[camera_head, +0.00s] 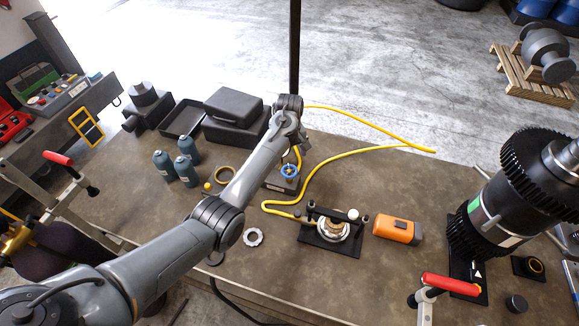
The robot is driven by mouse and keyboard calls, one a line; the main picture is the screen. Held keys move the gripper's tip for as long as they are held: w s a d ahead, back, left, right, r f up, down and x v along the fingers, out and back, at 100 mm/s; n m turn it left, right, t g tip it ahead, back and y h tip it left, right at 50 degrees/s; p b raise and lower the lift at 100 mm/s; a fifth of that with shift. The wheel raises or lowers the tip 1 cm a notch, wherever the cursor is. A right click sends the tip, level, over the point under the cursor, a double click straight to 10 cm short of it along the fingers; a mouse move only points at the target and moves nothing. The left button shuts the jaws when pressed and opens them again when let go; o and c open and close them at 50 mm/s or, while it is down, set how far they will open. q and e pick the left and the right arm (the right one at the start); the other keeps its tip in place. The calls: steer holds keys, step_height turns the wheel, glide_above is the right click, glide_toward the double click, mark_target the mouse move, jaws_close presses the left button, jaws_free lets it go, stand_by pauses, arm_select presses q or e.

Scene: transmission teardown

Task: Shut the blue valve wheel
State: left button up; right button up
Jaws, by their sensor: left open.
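The small blue valve wheel (289,171) sits on a dark base block (281,184) near the middle of the table, with a yellow hose at it. My left arm reaches in from the lower left, and its wrist is above and behind the wheel. My left gripper (297,150) is open, small in view and partly hidden by my own wrist. It is close above the wheel, and I cannot tell whether it touches it. The wheel's turned position is too small to read. My right gripper is not in view.
A yellow hose (345,155) runs across the table to a black fixture (330,232). An orange block (397,230) and a large dark gear assembly (510,195) stand to the right. Several grey bottles (187,171) and black cases (235,113) stand left.

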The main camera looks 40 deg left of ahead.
mark_target(289, 170)
arm_select(q)
step_height(289, 170, down, 8)
steer(key=shift+r, duration=0.1)
stand_by(0.4)
steer(key=c, duration=1)
steer(key=m+p, duration=0.2)
steer(key=shift+r+m, duration=0.2)
steer(key=shift+m, duration=0.2)
steer(key=shift+c, duration=0.2)
steer(key=shift+m+p, duration=0.35)
steer(key=shift+m, duration=0.35)
steer(key=shift+f+m, duration=0.25)
steer(key=shift+m, duration=0.55)
